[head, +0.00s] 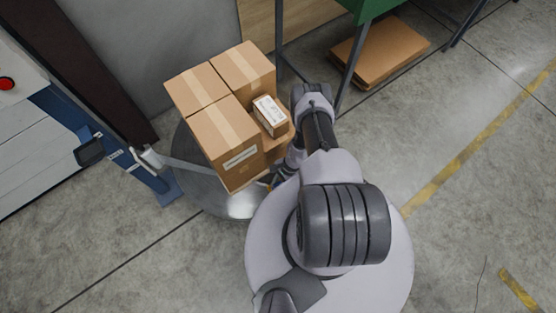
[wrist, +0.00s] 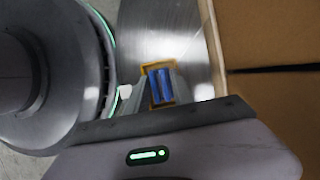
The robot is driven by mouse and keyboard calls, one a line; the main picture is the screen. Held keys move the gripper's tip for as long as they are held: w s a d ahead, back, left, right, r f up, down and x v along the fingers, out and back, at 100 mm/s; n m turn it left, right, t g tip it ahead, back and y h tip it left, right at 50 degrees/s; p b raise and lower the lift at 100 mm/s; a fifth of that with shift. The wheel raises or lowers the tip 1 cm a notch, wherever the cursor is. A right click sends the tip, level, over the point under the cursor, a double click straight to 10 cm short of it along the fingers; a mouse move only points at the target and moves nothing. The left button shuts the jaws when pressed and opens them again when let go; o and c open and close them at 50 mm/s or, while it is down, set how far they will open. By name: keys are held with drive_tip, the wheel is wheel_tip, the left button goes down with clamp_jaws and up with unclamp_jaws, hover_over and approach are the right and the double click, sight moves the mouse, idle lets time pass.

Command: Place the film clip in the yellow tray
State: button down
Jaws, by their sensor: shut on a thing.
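The film clip (wrist: 160,86) is a small blue piece between the two fingers of my gripper (wrist: 159,90) in the wrist view. My gripper is shut on it. The yellow tray shows as a yellow rim (wrist: 157,66) around the blue clip, below the fingers. The clip lies over or inside the tray's outline; I cannot tell whether it touches the tray floor. In the head view my arm and the boxes largely hide the gripper, the clip and the tray.
Stacked cardboard boxes (head: 225,125) stand on a round metal platform (head: 205,193), close to my arm. Box sides (wrist: 270,40) fill the right of the wrist view. A blue frame (head: 150,182) stands at left, a green-topped table (head: 368,8) behind. The floor at right is clear.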

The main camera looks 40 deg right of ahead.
drive_tip(key=shift+f, duration=0.2)
drive_tip(key=c, duration=1.1)
unclamp_jaws()
drive_tip(key=p+v, duration=0.5)
drive_tip(key=v, duration=0.7)
drive_tip(key=shift+r, duration=0.35)
drive_tip(key=shift+a, duration=0.1)
